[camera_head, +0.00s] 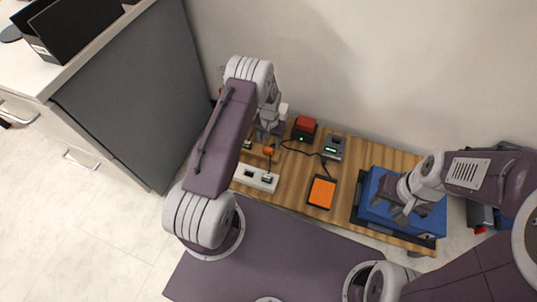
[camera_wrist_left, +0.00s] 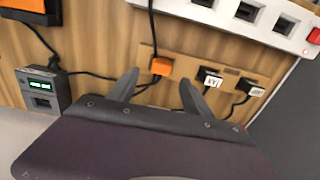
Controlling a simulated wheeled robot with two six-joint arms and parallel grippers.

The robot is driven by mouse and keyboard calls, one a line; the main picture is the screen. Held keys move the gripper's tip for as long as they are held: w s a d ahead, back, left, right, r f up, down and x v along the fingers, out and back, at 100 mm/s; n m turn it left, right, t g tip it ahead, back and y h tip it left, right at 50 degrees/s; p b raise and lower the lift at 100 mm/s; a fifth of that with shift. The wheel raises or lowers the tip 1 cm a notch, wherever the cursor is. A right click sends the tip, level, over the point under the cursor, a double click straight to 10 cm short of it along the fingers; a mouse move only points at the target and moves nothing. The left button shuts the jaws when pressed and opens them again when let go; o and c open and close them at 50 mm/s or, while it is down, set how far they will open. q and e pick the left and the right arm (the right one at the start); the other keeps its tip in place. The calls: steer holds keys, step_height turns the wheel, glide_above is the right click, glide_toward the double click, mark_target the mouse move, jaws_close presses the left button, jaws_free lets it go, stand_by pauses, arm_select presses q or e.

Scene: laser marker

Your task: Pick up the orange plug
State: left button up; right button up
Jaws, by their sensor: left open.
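The orange plug (camera_head: 268,151) sits on a light wooden holder on the table, with a black cable. In the left wrist view the orange plug (camera_wrist_left: 161,66) lies just past the fingertips, near the middle of the gap. My left gripper (camera_wrist_left: 159,79) is open and empty, its two dark fingers spread on either side of the plug's line. In the head view my left gripper (camera_head: 270,130) hangs just behind the plug. My right gripper (camera_head: 404,212) is over the blue box at the right; whether its jaws are open is unclear.
Two black plugs with white labels (camera_wrist_left: 211,77) sit beside the orange one. A white power strip (camera_head: 254,178) lies at the front. A grey device with a green display (camera_head: 333,147), a red-topped box (camera_head: 304,127), an orange pad (camera_head: 322,192) and the blue box (camera_head: 379,210) stand rightward.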

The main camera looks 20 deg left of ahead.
mark_target(269, 149)
arm_select(q)
steer(key=f+b, duration=0.2)
steer(key=f, duration=0.1)
steer(key=f+b, duration=0.2)
steer(key=f, duration=0.1)
steer(key=shift+s+a+f, duration=0.1)
steer(key=shift+s+f, duration=0.1)
steer(key=shift+f, duration=0.05)
steer(key=shift+r, duration=0.2)
jaws_close()
